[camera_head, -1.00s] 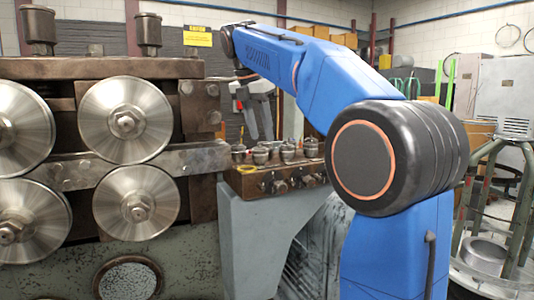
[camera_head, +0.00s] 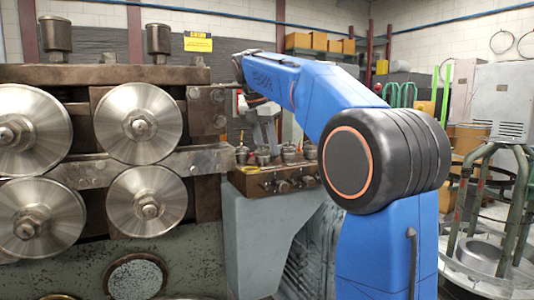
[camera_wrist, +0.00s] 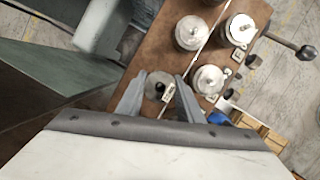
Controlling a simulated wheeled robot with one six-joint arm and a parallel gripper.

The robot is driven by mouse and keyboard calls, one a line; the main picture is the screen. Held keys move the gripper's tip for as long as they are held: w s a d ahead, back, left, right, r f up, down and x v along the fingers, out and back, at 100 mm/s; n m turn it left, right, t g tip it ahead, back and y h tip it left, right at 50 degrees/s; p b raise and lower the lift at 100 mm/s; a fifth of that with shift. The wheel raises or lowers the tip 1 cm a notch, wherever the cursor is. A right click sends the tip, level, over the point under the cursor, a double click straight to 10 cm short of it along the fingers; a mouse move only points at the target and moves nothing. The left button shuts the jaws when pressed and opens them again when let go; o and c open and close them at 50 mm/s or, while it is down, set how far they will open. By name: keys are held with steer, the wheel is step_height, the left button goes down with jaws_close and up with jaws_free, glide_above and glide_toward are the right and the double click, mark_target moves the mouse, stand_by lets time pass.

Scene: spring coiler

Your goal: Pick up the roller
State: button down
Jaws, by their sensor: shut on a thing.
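My gripper (camera_wrist: 158,98) is low over the brown tool block in the wrist view, with its two grey fingers on either side of a small dark grey roller (camera_wrist: 158,84). It is shut on this roller, which carries a small pale tag. Whether the roller touches the block below cannot be told. In the head view my gripper (camera_head: 272,143) is small, at the tool block beside the machine, and the held roller cannot be made out there.
Several other metal rollers (camera_wrist: 192,32) stand on the brown block (camera_wrist: 150,45) close by. A lever with a dark knob (camera_wrist: 306,52) sticks out at the upper right. The large machine with steel rolls (camera_head: 138,122) stands left of my arm.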

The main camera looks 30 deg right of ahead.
step_height(320, 180, up, 10)
stand_by(0.7)
